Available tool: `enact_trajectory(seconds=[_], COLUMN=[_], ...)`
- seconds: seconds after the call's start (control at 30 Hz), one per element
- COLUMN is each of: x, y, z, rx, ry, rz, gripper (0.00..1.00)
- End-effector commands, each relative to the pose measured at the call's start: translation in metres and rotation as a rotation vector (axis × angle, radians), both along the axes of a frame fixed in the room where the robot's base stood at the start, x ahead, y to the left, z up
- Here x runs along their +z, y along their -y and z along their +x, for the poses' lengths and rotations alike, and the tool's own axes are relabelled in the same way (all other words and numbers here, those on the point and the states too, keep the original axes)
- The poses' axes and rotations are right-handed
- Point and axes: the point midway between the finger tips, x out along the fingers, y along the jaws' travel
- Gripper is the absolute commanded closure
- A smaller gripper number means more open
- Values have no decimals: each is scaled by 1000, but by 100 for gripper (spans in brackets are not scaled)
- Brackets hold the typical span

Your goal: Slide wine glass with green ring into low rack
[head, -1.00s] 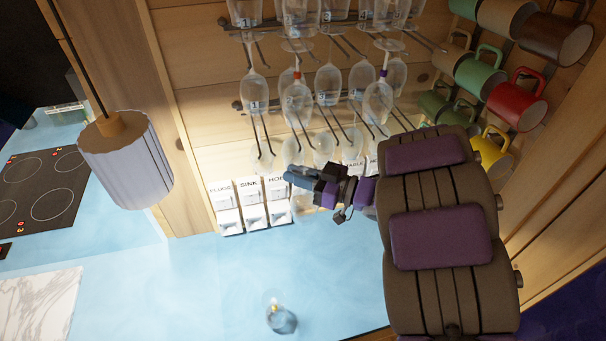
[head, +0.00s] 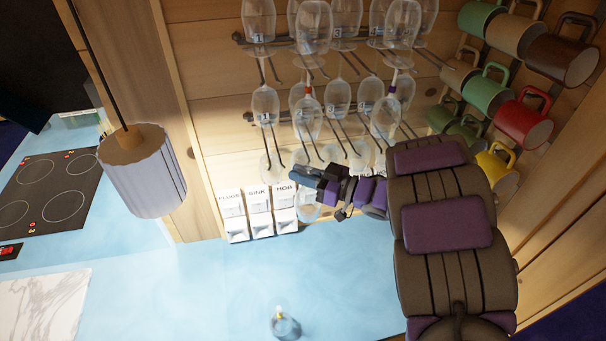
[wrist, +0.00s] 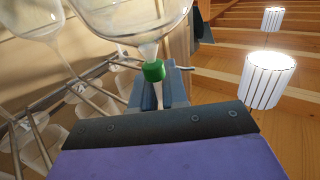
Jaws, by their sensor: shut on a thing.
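My gripper (head: 303,174) is shut on the stem of a clear wine glass. In the wrist view the gripper's fingers (wrist: 160,88) close on the stem just beside the green ring (wrist: 152,71), and the clear bowl (wrist: 130,18) is at the top of the picture. In the head view the held glass is hard to make out against the clear glasses behind. The low rack (head: 273,140) has pairs of dark rods on the wall, just beyond my gripper. Its rods (wrist: 98,103) also show left of the held glass in the wrist view.
White labelled boxes (head: 259,212) are just below left of my gripper. Mugs (head: 522,124) hang at right. A small bottle (head: 285,324) stands on the mostly clear blue counter.

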Motion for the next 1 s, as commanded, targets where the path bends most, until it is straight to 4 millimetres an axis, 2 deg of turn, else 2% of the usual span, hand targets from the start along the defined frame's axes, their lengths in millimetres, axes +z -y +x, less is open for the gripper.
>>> enact_trajectory(seconds=[0.27,0.63,1.0], x=[2,-1,1], y=[14,-9,-10], z=[15,32,48], rx=[-4,-3,-3], ry=[-1,-1,3], rz=[10,-3,-1], gripper=[100,100,100])
